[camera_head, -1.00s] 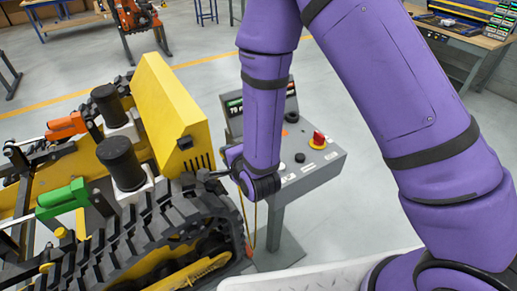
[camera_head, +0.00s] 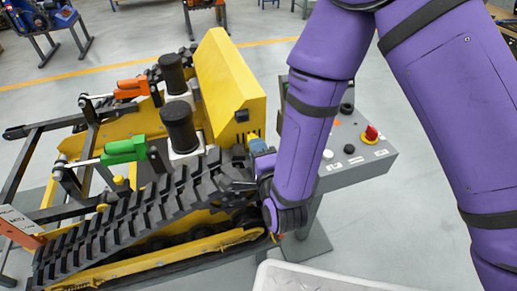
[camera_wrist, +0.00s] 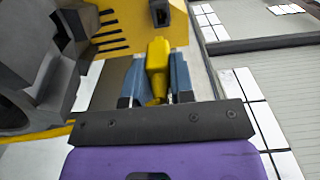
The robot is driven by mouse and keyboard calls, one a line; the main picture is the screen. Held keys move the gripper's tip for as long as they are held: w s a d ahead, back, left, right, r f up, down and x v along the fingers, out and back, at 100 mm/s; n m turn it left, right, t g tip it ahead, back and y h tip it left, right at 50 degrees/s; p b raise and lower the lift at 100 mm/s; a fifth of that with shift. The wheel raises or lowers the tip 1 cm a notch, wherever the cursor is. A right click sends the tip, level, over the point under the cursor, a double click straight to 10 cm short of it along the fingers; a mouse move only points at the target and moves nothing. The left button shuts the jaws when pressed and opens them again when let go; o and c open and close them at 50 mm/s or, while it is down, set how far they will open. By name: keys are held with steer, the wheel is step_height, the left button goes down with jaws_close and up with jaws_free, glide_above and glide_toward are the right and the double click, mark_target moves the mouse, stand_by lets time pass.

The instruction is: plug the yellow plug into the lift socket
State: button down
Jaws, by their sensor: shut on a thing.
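My gripper (camera_wrist: 155,80) has blue fingers shut on the yellow plug (camera_wrist: 157,58). The plug points toward the yellow housing (camera_wrist: 120,25) of the tracked carrier. A dark square socket (camera_wrist: 160,13) on that housing lies just beyond the plug's tip, with a small gap in the picture; I take it for the lift socket. In the head view the socket (camera_head: 242,115) shows on the housing's side.
The carrier's black track (camera_head: 150,215) runs close to the left of my gripper. A grey control console (camera_head: 355,155) with a red knob (camera_head: 371,132) stands behind my forearm. Green (camera_head: 125,150) and orange (camera_head: 132,88) cylinders sit on the carrier.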

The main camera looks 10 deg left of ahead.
mark_target(250, 135)
steer(key=shift+x, duration=2.85)
steer(key=shift+x, duration=1.35)
stand_by(0.7)
steer(key=c, duration=0.9)
jaws_free()
